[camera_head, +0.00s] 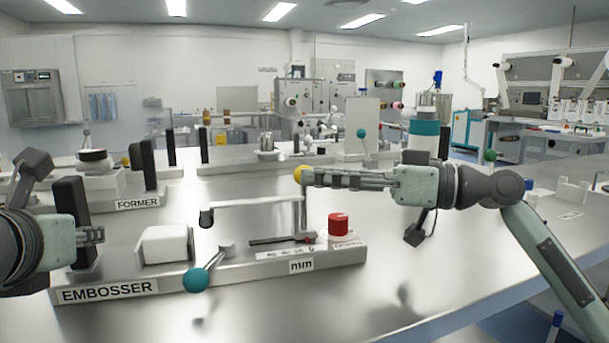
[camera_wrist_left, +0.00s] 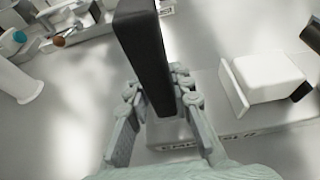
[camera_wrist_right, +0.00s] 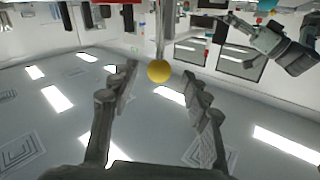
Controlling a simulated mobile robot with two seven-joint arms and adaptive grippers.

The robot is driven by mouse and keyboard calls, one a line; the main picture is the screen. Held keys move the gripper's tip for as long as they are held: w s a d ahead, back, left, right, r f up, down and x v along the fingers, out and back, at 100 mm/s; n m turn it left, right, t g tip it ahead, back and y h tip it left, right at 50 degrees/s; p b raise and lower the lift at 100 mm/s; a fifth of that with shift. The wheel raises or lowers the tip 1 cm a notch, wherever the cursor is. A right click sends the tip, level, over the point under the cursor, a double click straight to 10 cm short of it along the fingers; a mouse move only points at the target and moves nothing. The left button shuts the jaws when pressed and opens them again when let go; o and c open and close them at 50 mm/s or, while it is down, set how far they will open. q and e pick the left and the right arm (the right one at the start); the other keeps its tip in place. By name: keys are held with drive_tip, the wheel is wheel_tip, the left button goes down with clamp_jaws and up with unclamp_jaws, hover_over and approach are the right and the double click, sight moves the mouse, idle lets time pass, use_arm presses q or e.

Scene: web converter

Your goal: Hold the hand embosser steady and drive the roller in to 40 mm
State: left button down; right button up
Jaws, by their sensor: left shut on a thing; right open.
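The hand embosser's grey base (camera_head: 215,275) lies along the near table, with an EMBOSSER label at its left. My left gripper (camera_head: 98,236) is shut on its black upright post (camera_head: 72,205). The left wrist view shows the post (camera_wrist_left: 145,60) between both fingers. A thin horizontal bar runs to a crank arm topped by a yellow ball (camera_head: 299,174). My right gripper (camera_head: 306,177) is open at the ball; the right wrist view shows the yellow ball (camera_wrist_right: 158,71) between the fingertips, contact unclear. A red pointer (camera_head: 310,238) sits by the mm scale, whose numbers are unreadable. I cannot clearly identify the roller.
The base also carries a white block (camera_head: 166,245), a teal-ball lever (camera_head: 196,279) and a red knob (camera_head: 338,224). The FORMER unit (camera_head: 138,204) stands behind at left. A teal-and-white cylinder (camera_head: 424,128) stands behind my right gripper. The table's front right is clear.

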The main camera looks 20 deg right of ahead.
sight(258, 202)
drive_tip(key=shift+x, duration=1.7)
clamp_jaws()
drive_tip(key=shift+a, duration=0.1)
